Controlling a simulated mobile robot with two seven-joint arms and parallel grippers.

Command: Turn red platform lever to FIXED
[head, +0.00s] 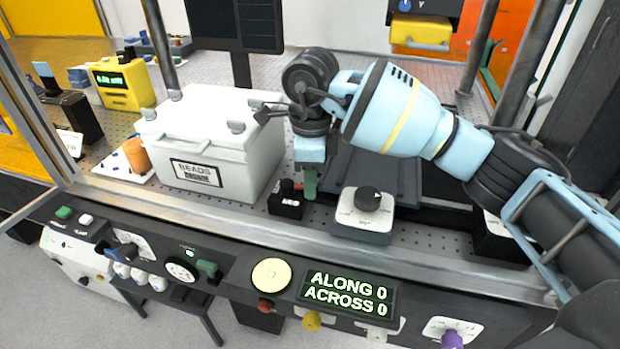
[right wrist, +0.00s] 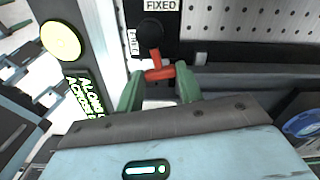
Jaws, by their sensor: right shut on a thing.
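The red platform lever (right wrist: 158,72) shows in the right wrist view as a short red bar on a stem from a round black hub (right wrist: 150,33). A FIXED label (right wrist: 160,5) sits above the hub. A second small label (right wrist: 134,42), too small to read surely, lies to its left. My right gripper (right wrist: 158,76) has its green fingers on both sides of the red bar and is shut on it. My left gripper is not in view.
A white BEADS box (head: 205,130) stands left of my right gripper. A small black box (head: 286,200) and a dial box (head: 365,212) stand close by. The front panel carries a display (head: 347,294) reading ALONG 0, ACROSS 0. A dark frame post (head: 478,45) rises behind my arm.

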